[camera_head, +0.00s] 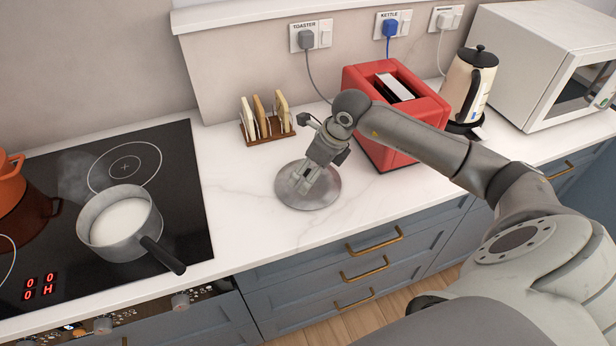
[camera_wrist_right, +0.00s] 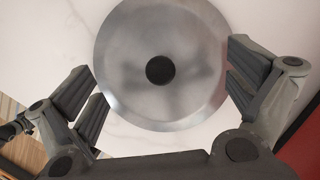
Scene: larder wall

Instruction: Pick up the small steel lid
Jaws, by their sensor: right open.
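The small steel lid (camera_head: 322,198) is a round grey disc lying on the white marble worktop between the hob and the toaster. In the right wrist view the lid (camera_wrist_right: 160,28) fills the upper middle, with a round black knob (camera_wrist_right: 160,70) at its centre. My right gripper (camera_head: 303,186) is over the lid, pointing down. Its two fingers stand wide apart in the right wrist view (camera_wrist_right: 165,85), with the knob between and beyond them and nothing held. I cannot tell the exact height above the knob. My left gripper is not in view.
A saucepan (camera_head: 97,232) of white liquid stands on the black hob (camera_head: 180,160), its handle over the front. An orange pot (camera_head: 10,185) is at far left. A toast rack (camera_head: 262,139), red toaster (camera_head: 430,108), kettle (camera_head: 462,85) and microwave (camera_head: 515,65) line the back.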

